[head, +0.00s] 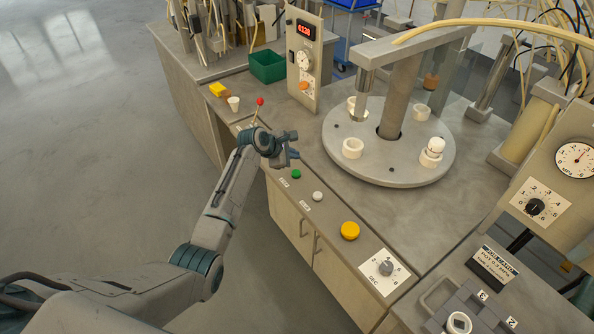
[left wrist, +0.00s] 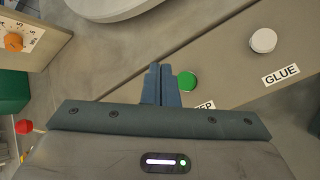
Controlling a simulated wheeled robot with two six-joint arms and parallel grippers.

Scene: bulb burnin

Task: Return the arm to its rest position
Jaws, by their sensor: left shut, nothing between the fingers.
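My left gripper (head: 291,155) is shut and empty, held above the bench's front control strip. In the left wrist view its two blue-grey fingers (left wrist: 161,84) are pressed together. A green button (left wrist: 187,81) shows just right of the fingertips there, and the same green button (head: 296,174) lies just below the gripper in the head view. I cannot tell the exact gap between them. My left arm (head: 222,205) reaches up and right from the lower left. My right gripper is not in view.
The strip also holds a white button (head: 318,196), a yellow button (head: 349,231) and a dial (head: 386,268). A red-tipped lever (head: 259,102) stands close behind the arm. A round turntable (head: 390,150) with white holders lies farther back. Open floor (head: 90,150) is at left.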

